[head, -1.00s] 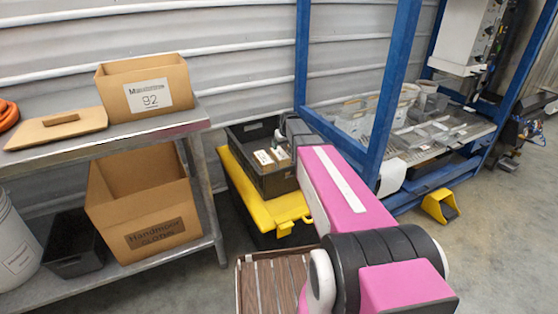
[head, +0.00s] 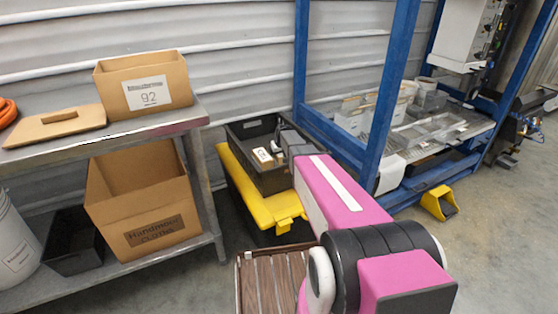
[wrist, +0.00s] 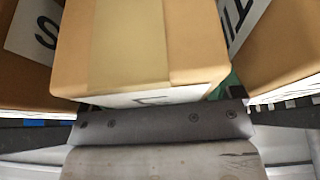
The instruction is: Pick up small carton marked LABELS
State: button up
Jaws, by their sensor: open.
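In the wrist view a brown carton (wrist: 140,45) with a tape strip down its top fills the middle, close against my gripper (wrist: 165,118). Its white label is seen nearly edge-on and cannot be read. Part of a second carton (wrist: 25,75) shows at left, its label ending in an "S". A third carton (wrist: 280,50) shows at right with a partly cut-off label. I cannot tell which one is marked LABELS. My gripper is open, its dark jaws out to either side. In the head view, a small carton with a white label (head: 263,156) sits in the black crate beside my gripper.
The black crate (head: 240,133) rests on a yellow-topped stand (head: 262,208). Its walls surround my gripper closely. A blue frame post (head: 388,100) stands just right of my arm. A metal shelf (head: 150,127) with larger boxes is at left.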

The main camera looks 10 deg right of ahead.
jog(key=shift+f, duration=0.1)
jog(key=shift+c, duration=0.3)
jog(key=c, duration=0.8)
jog(key=shift+o, duration=0.2)
